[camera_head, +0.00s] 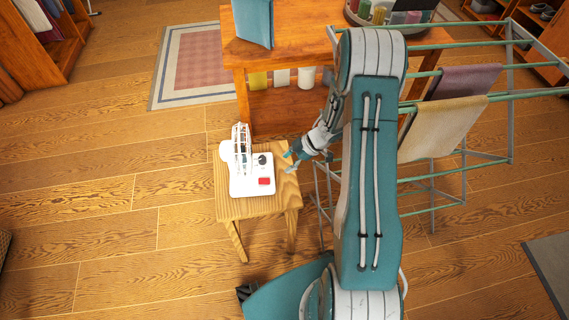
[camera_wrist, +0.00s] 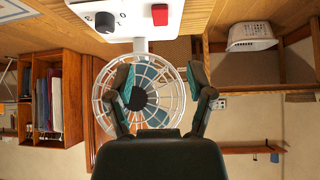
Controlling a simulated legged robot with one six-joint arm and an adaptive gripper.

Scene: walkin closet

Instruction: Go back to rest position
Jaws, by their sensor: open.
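My gripper (camera_head: 296,155) is open and empty, to the right of a small white fan on a wooden stool (camera_head: 228,209). The fan (camera_head: 238,186) stands upright, with a white base that has a dark knob (camera_head: 262,160) and a red switch (camera_head: 264,181). In the wrist view the picture is upside down. There the fan's round cage (camera_wrist: 110,115) shows behind and between my two open fingers (camera_wrist: 163,90). The red switch (camera_wrist: 160,14) and the dark knob (camera_wrist: 105,22) are at the top. The fingers look apart from the switch and knob; whether they touch the cage I cannot tell.
A drying rack (camera_head: 483,170) with a mauve towel (camera_head: 462,81) and a beige towel (camera_head: 440,131) stands right of my arm. A wooden table (camera_head: 290,55) with a teal item (camera_head: 254,22) is behind the stool. A rug (camera_head: 200,65) lies behind left.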

